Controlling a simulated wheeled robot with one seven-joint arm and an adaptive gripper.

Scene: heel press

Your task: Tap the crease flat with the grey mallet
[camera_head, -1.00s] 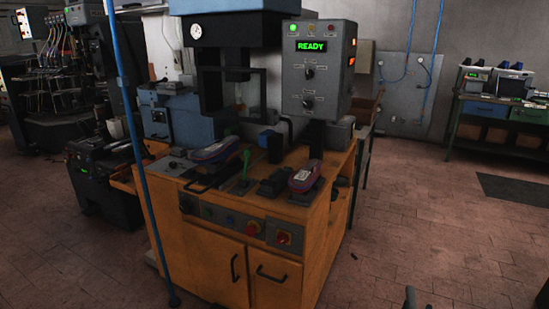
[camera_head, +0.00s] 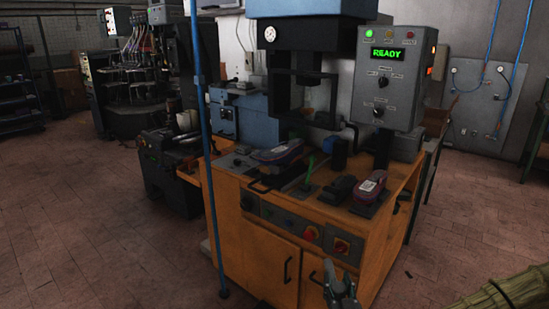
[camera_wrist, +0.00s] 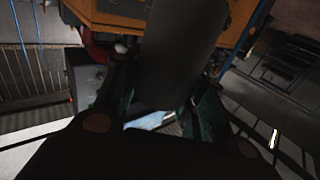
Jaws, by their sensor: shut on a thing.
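My gripper (camera_head: 342,285) is low in the head view, in front of the orange bench's cabinet doors. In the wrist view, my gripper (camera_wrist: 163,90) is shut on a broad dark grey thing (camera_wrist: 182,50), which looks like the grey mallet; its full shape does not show. A purple shoe (camera_head: 278,153) lies on the bench under the press (camera_head: 310,70). Another purple shoe (camera_head: 370,186) sits on a dark stand at the bench's right. I cannot make out a crease on either shoe.
The orange bench (camera_head: 262,245) has a green lever (camera_head: 309,170) between the shoes and switches along its front. A blue pole (camera_head: 207,180) stands at its left. The control box (camera_head: 390,80) reads READY. Brick floor (camera_head: 80,220) is clear at the left.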

